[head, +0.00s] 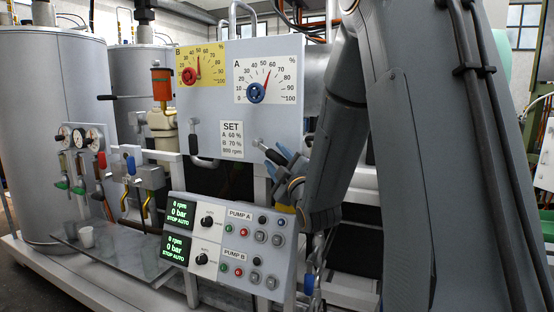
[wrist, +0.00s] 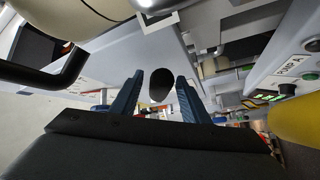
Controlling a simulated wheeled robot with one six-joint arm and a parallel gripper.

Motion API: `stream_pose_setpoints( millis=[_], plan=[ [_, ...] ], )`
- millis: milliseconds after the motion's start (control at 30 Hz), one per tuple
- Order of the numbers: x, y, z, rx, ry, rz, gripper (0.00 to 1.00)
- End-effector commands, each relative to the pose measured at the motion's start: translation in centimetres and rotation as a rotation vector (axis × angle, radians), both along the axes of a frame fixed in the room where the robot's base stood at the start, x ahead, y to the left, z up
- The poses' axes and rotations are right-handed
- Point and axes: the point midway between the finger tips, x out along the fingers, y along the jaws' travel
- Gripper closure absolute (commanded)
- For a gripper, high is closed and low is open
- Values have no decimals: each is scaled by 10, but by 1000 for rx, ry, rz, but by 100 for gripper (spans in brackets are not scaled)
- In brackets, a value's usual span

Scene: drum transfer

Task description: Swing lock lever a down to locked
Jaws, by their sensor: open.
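Lock lever a (head: 265,147) is a dark handle below the A dial on the grey panel. In the head view it slants, not hanging straight down. My gripper (head: 279,162) is at its lower right, with blue fingers around or just short of it; the exact gap is hard to tell. In the wrist view my gripper (wrist: 160,78) has its two blue fingers spread apart. A dark oval end, apparently the lever (wrist: 161,88), shows between them, with room on both sides. The other lock lever (head: 194,145), on the panel's left, hangs downward.
The A dial (head: 270,75) and B dial (head: 201,65) sit above on the panel. The pump control box (head: 228,240) stands close below my gripper.

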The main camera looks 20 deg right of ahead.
Motion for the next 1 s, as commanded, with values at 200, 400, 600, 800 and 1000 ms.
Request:
stream_pose_setpoints(
  millis=[200, 400, 600, 800, 1000],
  plan=[
    [-20, 0, -5, 0, 1, 0, 58],
    [-52, 0, -13, 0, 1, -2, 58],
    [-72, 0, -18, 0, 1, -2, 58],
    [-76, 0, -19, 0, 1, -2, 58],
    [-75, 1, -19, 2, 4, -1, 72]
  ],
)
